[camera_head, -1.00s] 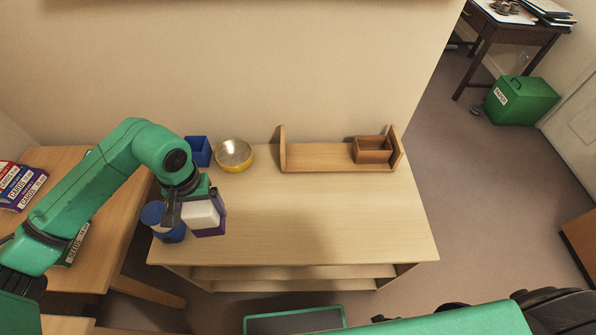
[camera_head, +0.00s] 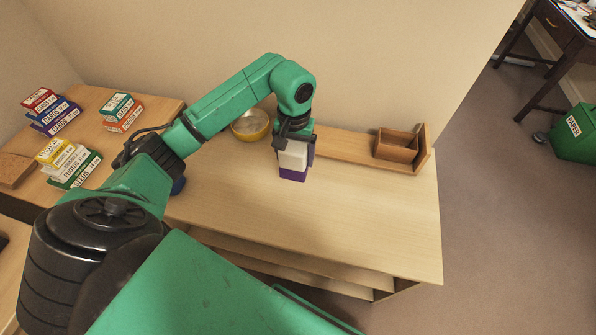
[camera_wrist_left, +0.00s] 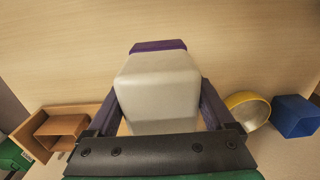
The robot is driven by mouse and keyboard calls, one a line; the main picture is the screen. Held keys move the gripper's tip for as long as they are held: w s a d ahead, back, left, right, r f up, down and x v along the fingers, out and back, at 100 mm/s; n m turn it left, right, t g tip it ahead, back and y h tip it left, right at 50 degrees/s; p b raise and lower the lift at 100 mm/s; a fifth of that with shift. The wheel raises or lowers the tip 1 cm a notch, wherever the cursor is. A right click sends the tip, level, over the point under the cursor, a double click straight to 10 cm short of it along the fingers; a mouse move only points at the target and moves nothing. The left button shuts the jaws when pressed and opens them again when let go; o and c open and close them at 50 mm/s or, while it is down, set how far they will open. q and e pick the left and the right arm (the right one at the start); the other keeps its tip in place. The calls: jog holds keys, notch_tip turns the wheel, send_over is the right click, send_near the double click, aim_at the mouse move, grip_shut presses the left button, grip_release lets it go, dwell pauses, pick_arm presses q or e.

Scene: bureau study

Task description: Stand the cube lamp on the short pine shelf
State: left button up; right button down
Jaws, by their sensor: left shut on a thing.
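The cube lamp (camera_head: 293,157) has a white cube shade and a purple base. My left gripper (camera_head: 296,142) is shut on it and holds it upright above the table, just in front of the shelf's left part. In the left wrist view the lamp (camera_wrist_left: 158,85) sits between the two fingers. The short pine shelf (camera_head: 345,146) lies along the wall at the back of the table, with an upright end at the right. My arm and the lamp hide its left end. My right gripper is not in view.
An open wooden box (camera_head: 397,146) stands on the shelf's right end. A yellow bowl (camera_head: 250,125) is left of the shelf. A blue container (camera_wrist_left: 295,116) shows beside the bowl in the left wrist view. The table's front right (camera_head: 380,220) is clear. Card boxes (camera_head: 60,118) are stacked at left.

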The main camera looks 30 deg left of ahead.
aim_at(295, 172)
pick_arm(q)
notch_tip(295, 172, down, 7)
jog(key=shift+f, duration=0.15)
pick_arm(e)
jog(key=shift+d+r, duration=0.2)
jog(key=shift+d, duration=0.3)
pick_arm(q)
jog(key=shift+f, duration=0.1)
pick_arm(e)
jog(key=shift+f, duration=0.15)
